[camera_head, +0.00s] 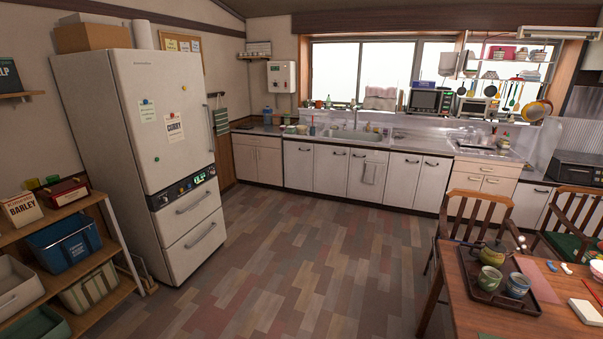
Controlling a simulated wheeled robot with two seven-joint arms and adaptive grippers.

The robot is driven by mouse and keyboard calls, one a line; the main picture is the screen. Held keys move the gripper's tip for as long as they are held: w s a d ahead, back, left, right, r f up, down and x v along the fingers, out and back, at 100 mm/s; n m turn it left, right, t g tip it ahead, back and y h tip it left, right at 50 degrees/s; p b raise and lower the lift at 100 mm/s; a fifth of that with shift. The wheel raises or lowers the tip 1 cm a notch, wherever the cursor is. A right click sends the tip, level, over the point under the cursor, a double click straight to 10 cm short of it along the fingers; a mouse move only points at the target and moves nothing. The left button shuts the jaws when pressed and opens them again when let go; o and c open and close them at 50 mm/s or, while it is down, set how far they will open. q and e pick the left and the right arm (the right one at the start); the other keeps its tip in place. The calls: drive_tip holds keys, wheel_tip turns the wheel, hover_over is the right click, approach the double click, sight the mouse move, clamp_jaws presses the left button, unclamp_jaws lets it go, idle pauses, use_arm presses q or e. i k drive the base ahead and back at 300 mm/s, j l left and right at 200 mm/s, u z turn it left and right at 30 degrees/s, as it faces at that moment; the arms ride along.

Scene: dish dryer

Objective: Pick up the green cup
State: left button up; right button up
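A green cup (490,279) stands upright on a dark tray (500,302) on the wooden table at the lower right. A bluish-grey cup (517,285) stands just to its right on the same tray. A dark olive teapot (494,254) stands behind the two cups. Neither of my grippers is in view, so their distance from the cup cannot be seen.
Wooden chairs (478,208) stand behind the table (470,323). A white block-like item (587,311) lies right of the tray. A fridge (142,150) and a shelf with bins (66,245) stand left. The floor (290,260) between is clear.

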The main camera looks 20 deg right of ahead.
sight(489, 280)
drive_tip(key=i+z, duration=0.15)
drive_tip(key=z, duration=0.3)
drive_tip(key=i+z, duration=0.1)
drive_tip(key=z, duration=0.35)
drive_tip(key=i+j+z, duration=0.15)
drive_tip(key=z, duration=0.3)
drive_tip(key=i+j+z, duration=0.1)
drive_tip(key=z, duration=0.35)
drive_tip(key=i+j+z, duration=0.15)
drive_tip(key=z, duration=0.3)
drive_tip(key=i+j+z, duration=0.1)
drive_tip(key=z, duration=0.35)
drive_tip(key=i+j+z, duration=0.1)
drive_tip(key=j+z, duration=0.15)
drive_tip(key=i+j+z, duration=0.1)
drive_tip(key=j+z, duration=0.2)
